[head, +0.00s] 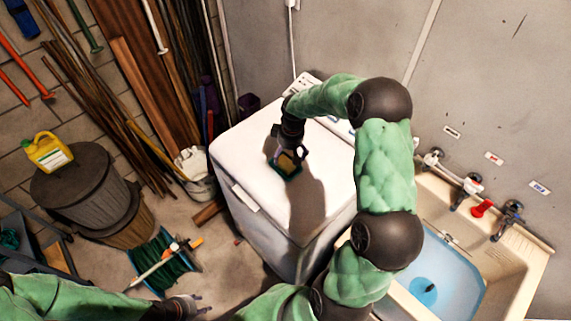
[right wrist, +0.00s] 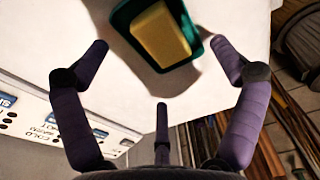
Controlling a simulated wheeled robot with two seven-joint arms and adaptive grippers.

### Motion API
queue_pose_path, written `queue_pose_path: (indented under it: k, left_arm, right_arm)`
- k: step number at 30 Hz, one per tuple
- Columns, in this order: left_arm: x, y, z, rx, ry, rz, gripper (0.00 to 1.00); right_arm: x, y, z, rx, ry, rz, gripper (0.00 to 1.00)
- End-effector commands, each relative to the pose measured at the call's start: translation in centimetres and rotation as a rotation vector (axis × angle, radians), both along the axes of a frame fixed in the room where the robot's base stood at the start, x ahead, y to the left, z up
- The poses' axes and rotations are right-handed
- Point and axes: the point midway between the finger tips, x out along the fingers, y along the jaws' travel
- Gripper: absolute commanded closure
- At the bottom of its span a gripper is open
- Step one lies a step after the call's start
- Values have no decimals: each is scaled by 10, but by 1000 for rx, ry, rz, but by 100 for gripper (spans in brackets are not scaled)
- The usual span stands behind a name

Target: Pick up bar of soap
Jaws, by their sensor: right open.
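A yellow bar of soap (right wrist: 160,36) lies in a dark green dish (right wrist: 193,52) on the white top of a washing machine (head: 240,149). In the head view the soap (head: 287,163) and its dish (head: 291,177) are partly covered by my right gripper (head: 289,155). In the right wrist view my right gripper (right wrist: 160,47) is open and empty, its purple fingers spread wide, with the soap framed between and beyond the tips. My left gripper (head: 192,304) is low at the bottom of the head view, away from the machine; its fingers are too small to read.
The machine's control panel (right wrist: 62,126) runs along one edge of its top. A utility sink (head: 440,279) with several taps stands at the right. A lidded bin (head: 82,184) with a yellow jug (head: 47,153) and a green hose reel (head: 166,262) are at the left. The top around the dish is clear.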

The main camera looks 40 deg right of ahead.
Motion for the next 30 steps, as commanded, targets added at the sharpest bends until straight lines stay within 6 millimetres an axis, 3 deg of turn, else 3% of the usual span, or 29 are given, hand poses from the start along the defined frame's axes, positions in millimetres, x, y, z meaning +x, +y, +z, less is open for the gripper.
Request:
queue_pose_path:
  k: [12, 20, 23, 27, 30]
  left_arm:
    - [0, 0, -2, 0, 0, 0, 60]
    - [0, 0, -2, 0, 0, 0, 60]
    - [0, 0, -2, 0, 0, 0, 60]
    - [0, 0, -2, 0, 0, 0, 60]
    - [0, 0, -2, 0, 0, 0, 60]
  right_arm:
    - [7, -6, -47, 2, 2, 0, 5]
    - [8, -6, -51, 1, -1, 0, 5]
    - [8, -6, -51, 1, -1, 0, 28]
    - [7, -6, -51, 2, 0, 0, 67]
    - [7, -5, -52, 4, 2, 0, 72]
